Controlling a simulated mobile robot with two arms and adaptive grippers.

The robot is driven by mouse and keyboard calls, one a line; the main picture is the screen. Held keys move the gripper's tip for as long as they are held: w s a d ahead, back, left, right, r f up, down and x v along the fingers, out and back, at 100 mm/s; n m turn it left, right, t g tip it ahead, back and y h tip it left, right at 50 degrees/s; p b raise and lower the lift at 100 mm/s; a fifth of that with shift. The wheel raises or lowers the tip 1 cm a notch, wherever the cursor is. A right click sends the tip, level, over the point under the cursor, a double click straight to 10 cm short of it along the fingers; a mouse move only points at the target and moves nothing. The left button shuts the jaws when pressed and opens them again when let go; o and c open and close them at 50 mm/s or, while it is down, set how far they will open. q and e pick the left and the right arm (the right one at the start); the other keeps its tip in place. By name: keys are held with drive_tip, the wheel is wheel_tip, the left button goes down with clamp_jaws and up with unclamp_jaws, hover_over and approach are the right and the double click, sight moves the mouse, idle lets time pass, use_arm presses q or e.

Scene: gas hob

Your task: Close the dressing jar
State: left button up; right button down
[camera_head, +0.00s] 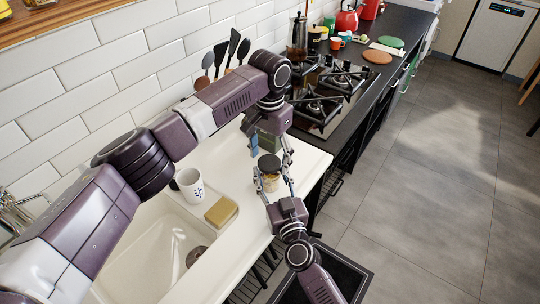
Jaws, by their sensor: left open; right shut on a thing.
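The dressing jar (270,183) is a small glass jar with yellowish contents. It stands upright over the white counter beside the sink. A dark round lid (269,163) is at its mouth; I cannot tell whether it is seated or tightened. My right gripper (271,180) comes from the front and is shut on the jar, one finger on each side. My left gripper (271,147) reaches down from above, open, just behind and above the lid. Its fingers are small here and partly merge with the things behind, so contact with the lid is unclear.
A white patterned mug (191,186) and a yellow-brown sponge (221,211) are left of the jar, by the sink basin (160,245). The gas hob (325,95) is farther back. The counter's front edge is close on the right.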

use_arm(q)
wheel_tip(320, 180, up, 12)
use_arm(e)
drive_tip(key=shift+f, duration=0.15)
use_arm(q)
drive_tip(key=shift+s, duration=0.1)
idle(0.3)
use_arm(e)
drive_tip(key=c, duration=1)
unclamp_jaws()
drive_tip(key=shift+o, duration=0.2)
drive_tip(key=v, duration=1.1)
drive_tip(key=shift+d, duration=0.15)
drive_tip(key=shift+s+d+r, duration=0.1)
drive_tip(key=shift+s+r, duration=0.15)
drive_tip(key=shift+s, duration=0.25)
